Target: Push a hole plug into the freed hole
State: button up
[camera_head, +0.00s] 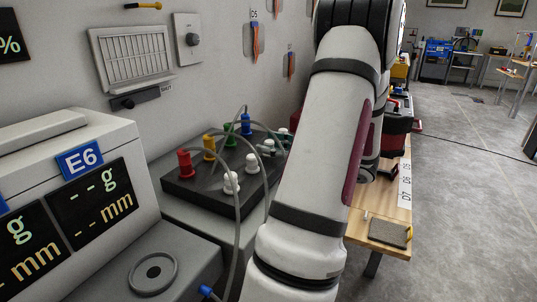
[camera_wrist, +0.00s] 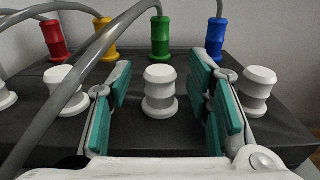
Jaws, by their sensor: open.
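White hole plugs stand upright in a row on a black box (camera_head: 190,205). In the wrist view one white plug (camera_wrist: 160,92) stands between the teal-padded fingers of my gripper (camera_wrist: 161,72), with a gap on both sides. My gripper is open and holds nothing. Another white plug (camera_wrist: 258,90) is just right of the right finger, and one (camera_wrist: 64,88) is left of the left finger. Behind them stand red (camera_wrist: 54,38), yellow (camera_wrist: 103,38), green (camera_wrist: 160,38) and blue (camera_wrist: 216,38) plugs. I see no empty hole. In the head view my arm hides most of the gripper.
Grey hoses (camera_wrist: 95,60) arch over the box's left part, close to my left finger. The wall is behind, and a wooden bench (camera_head: 395,190) lies beyond my arm.

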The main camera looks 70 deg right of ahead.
jog(key=shift+w, duration=0.45)
jog(key=c, duration=1)
